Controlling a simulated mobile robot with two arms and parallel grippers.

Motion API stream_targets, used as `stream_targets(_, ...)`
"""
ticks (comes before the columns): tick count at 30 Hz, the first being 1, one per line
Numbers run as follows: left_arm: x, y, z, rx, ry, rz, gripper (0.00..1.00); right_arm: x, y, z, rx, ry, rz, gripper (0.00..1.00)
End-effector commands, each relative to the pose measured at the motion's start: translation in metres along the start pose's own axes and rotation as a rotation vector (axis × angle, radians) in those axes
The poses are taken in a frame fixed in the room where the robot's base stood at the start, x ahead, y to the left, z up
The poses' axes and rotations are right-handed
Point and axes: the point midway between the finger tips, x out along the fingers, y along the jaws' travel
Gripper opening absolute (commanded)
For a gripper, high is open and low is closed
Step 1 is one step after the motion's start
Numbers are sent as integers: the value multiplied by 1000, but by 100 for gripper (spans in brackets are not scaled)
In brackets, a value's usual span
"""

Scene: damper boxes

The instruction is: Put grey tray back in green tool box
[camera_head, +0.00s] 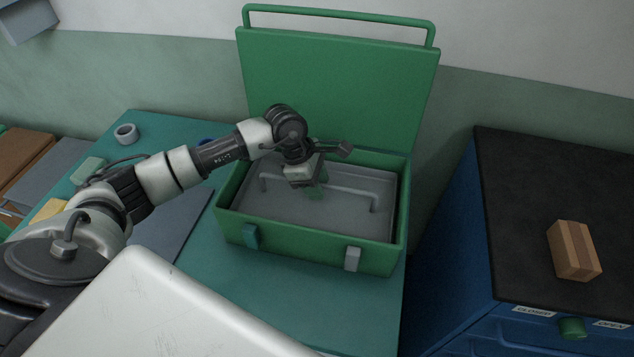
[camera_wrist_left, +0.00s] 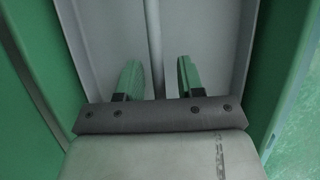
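The green tool box (camera_head: 300,258) stands on the teal table with its lid (camera_head: 335,90) raised. The grey tray (camera_head: 285,212) lies inside the box's walls, with a raised bar handle (camera_head: 345,190) across it. My left gripper (camera_head: 316,191) is over the middle of the tray, at the handle. In the left wrist view, its two green fingers (camera_wrist_left: 158,80) stand apart, one on each side of the handle bar (camera_wrist_left: 153,40), with gaps between them and the bar. Grey tray floor (camera_wrist_left: 215,40) shows beyond the fingers. My right gripper is not in view.
A blue cabinet with a black top (camera_head: 540,190) stands to the right, bearing a cardboard box (camera_head: 574,250). A grey ring (camera_head: 126,133) lies at the table's back left.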

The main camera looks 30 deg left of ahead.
Motion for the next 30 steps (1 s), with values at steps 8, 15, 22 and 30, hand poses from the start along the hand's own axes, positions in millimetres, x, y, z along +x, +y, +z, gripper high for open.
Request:
stream_targets(8,-4,0,2,0,0,0,38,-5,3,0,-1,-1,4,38)
stream_targets(15,-36,1,2,2,1,6,38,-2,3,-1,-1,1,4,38)
stream_targets(22,-88,1,2,1,1,6,38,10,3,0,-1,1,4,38)
stream_targets(30,-124,0,4,1,0,1,38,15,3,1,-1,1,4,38)
